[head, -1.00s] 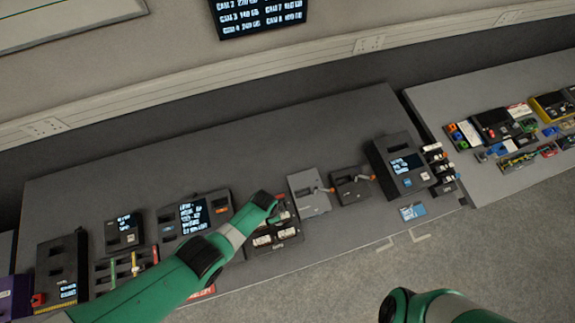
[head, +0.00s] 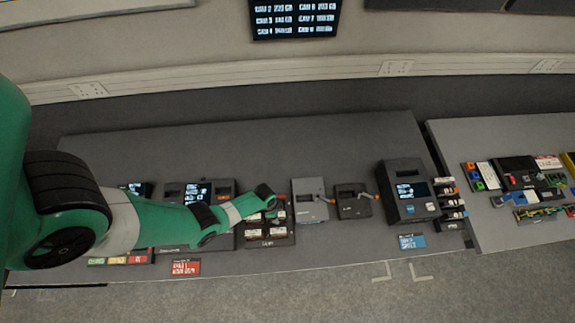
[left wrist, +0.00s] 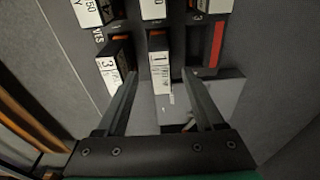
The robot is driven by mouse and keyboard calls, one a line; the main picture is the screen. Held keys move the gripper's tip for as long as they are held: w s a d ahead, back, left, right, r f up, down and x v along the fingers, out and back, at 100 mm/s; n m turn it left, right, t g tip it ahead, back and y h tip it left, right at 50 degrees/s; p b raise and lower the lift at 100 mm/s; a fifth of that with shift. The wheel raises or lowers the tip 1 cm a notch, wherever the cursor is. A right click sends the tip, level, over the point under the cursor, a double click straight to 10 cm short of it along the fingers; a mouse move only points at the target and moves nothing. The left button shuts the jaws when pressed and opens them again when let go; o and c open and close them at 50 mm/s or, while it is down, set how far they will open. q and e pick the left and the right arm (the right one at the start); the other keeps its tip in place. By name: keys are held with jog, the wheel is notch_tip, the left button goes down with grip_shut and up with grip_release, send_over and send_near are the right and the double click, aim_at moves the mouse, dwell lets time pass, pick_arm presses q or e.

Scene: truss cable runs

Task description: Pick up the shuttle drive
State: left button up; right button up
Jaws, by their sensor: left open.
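A dark tray (head: 283,242) holds several small drives with white labels near the front middle of the bench. My left gripper (head: 268,199) is at this tray; its fingertips are hard to make out there. In the left wrist view my left gripper (left wrist: 160,74) is open, its fingers pointing at the tray. A drive labelled 1 (left wrist: 160,70) with an orange end lies between the fingertips, not visibly clamped. A drive labelled 3 (left wrist: 114,65) is just left of the left finger. I cannot tell from the labels which one is the shuttle drive. My right gripper is out of view.
Right of the tray are a grey device (head: 310,203), a dark device (head: 353,203) and a larger reader with a screen (head: 407,190). Red (head: 186,268) and blue (head: 412,242) cards lie at the front edge. A second bench (head: 500,250) stands right.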

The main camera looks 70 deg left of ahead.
pick_arm(q)
jog(key=shift+f+b, duration=0.3)
jog(key=f+b, duration=0.5)
jog(key=shift+w+f, duration=0.25)
jog(key=shift+w, duration=0.05)
jog(key=shift+r, duration=0.1)
grip_shut()
